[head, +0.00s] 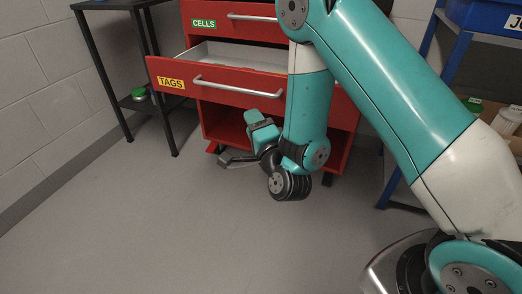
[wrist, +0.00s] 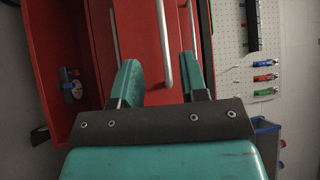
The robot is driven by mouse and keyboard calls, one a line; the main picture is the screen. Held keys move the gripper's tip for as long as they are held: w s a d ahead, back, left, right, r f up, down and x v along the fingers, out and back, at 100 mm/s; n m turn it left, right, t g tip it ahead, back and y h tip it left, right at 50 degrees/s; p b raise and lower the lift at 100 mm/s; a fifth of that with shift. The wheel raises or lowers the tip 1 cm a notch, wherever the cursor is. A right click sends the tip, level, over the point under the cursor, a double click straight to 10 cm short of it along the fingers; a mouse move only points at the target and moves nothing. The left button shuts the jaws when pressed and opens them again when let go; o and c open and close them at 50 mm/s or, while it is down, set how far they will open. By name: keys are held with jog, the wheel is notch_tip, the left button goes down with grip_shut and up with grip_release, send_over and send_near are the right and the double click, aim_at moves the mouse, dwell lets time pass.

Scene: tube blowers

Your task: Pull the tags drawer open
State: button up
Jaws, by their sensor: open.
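The tags drawer (head: 215,87) is red with a yellow TAGS label (head: 171,83) and a long silver handle (head: 238,87). In the head view it stands out from the cabinet, with its pale inside showing. My gripper is low in front of the cabinet there, below the drawer front. In the wrist view my gripper (wrist: 160,62) is open, with its two teal fingers apart. A silver handle bar (wrist: 164,45) shows between the fingers in the picture, with no visible grip on it. I cannot tell for certain which drawer that bar belongs to. My arm covers the drawer's right part.
The cells drawer (head: 245,20) is above the tags drawer. A black stand (head: 104,70) with a green-topped jar (head: 139,94) is at left. A blue rack (head: 452,60) is at right. The floor in front is clear. The wrist view shows a pegboard (wrist: 230,60) with tools.

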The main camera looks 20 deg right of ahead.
jog(key=s, duration=0.1)
jog(key=s+b, duration=0.1)
jog(key=s, duration=0.1)
jog(key=shift+s+d+f+b, duration=0.1)
jog(key=shift+s+f+b, duration=0.15)
jog(key=shift+b, duration=0.05)
